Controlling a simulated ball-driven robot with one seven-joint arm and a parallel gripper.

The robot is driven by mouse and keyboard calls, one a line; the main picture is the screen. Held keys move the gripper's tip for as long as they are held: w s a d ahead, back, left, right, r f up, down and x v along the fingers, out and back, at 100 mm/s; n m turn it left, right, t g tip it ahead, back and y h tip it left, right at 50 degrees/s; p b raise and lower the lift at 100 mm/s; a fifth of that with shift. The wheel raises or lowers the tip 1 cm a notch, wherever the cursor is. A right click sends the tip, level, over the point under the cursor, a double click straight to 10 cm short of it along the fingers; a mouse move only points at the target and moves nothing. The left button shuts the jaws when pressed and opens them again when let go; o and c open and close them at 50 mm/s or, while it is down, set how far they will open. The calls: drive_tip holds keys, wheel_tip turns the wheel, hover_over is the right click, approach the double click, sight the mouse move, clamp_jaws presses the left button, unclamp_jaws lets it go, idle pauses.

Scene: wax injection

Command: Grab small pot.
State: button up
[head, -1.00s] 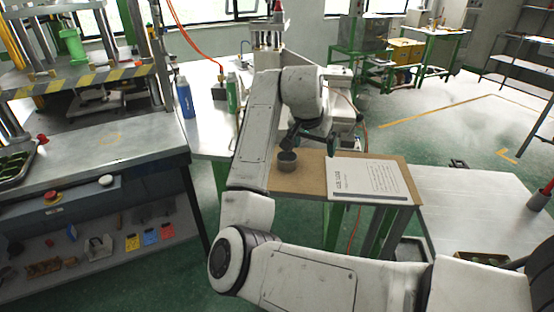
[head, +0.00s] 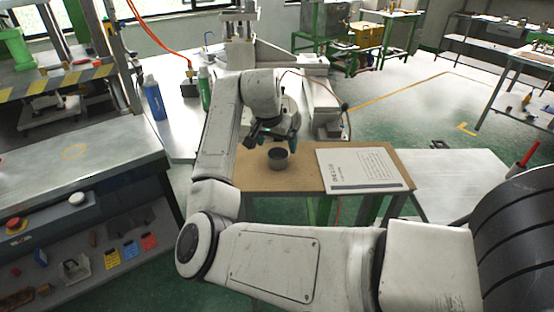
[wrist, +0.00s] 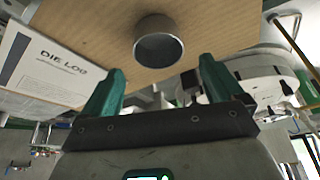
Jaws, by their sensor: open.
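The small pot (head: 278,159) is a dark grey metal cup standing upright on the brown wooden table top (head: 240,181). In the wrist view the pot (wrist: 158,42) shows its open mouth, ahead of the fingers and between their lines. My gripper (head: 273,137) is just above and behind the pot in the head view. Its two green fingers (wrist: 160,80) are spread apart with nothing between them. The pot appears apart from the fingers.
A "Die Log" document (head: 358,170) lies on the table right of the pot. A blue bottle (head: 153,98) and a green bottle (head: 204,90) stand on the metal bench behind. A machine (head: 240,45) stands behind my arm. A grey workbench (head: 70,165) is at left.

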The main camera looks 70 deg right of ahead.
sight(278, 153)
drive_tip(key=shift+a+p+x, duration=0.2)
drive_tip(key=shift+p+x, duration=0.1)
drive_tip(key=shift+x, duration=1.05)
drive_tip(key=shift+a+p+x, duration=0.2)
drive_tip(key=shift+p+x, duration=0.05)
drive_tip(key=shift+x, duration=1.15)
drive_tip(key=shift+f, duration=0.1)
drive_tip(key=c, duration=1.1)
